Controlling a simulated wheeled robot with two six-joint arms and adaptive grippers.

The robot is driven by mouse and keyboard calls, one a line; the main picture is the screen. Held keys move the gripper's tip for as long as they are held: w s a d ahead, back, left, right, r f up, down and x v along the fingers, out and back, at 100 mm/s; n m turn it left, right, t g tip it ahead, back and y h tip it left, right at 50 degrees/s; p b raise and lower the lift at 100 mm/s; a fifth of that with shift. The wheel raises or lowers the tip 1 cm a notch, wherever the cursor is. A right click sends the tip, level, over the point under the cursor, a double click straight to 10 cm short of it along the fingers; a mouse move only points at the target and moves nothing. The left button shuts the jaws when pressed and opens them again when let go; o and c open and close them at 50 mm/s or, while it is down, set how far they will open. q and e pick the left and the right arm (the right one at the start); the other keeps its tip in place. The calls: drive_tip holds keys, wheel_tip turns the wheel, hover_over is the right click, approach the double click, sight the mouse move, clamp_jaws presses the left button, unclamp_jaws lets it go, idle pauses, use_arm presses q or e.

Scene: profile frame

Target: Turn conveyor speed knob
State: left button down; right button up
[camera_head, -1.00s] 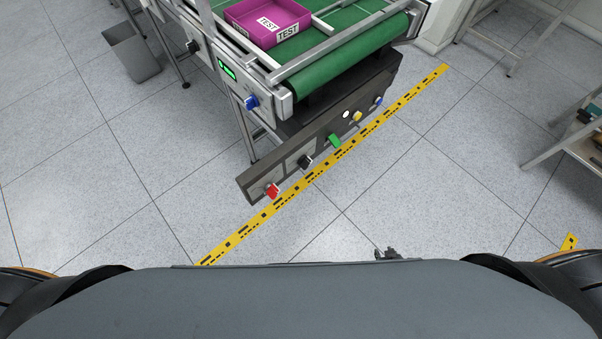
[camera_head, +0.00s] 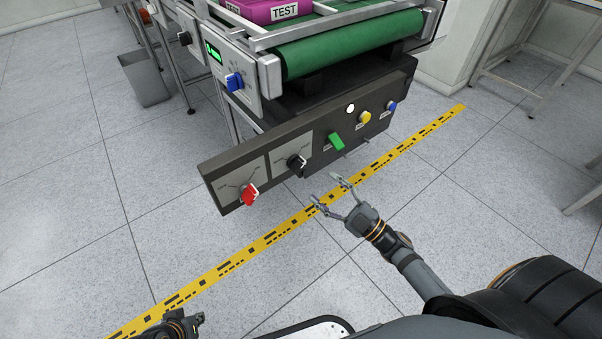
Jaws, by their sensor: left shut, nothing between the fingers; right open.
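A blue knob (camera_head: 235,81) sits on the grey control box at the conveyor's near left corner, beside a small green display (camera_head: 214,52). The dark front panel (camera_head: 230,157) carries a red knob (camera_head: 250,195), a black knob (camera_head: 297,162) and a green switch (camera_head: 336,141). My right gripper (camera_head: 329,190) is open and empty, in front of and below the panel, apart from every knob. My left gripper (camera_head: 197,320) shows only partly at the bottom edge, shut and empty, well away from the panel.
The conveyor's green belt (camera_head: 350,43) carries a magenta box (camera_head: 270,11) marked TEST. The panel also has a white button (camera_head: 350,109), a yellow button (camera_head: 364,117) and a blue button (camera_head: 391,106). Yellow floor tape (camera_head: 240,257) crosses clear tiles. A grey bin (camera_head: 145,78) stands left.

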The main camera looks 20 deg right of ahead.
sight(297, 164)
drive_tip(key=x, duration=0.8)
drive_tip(key=shift+b, duration=0.3)
drive_tip(key=c, duration=1.2)
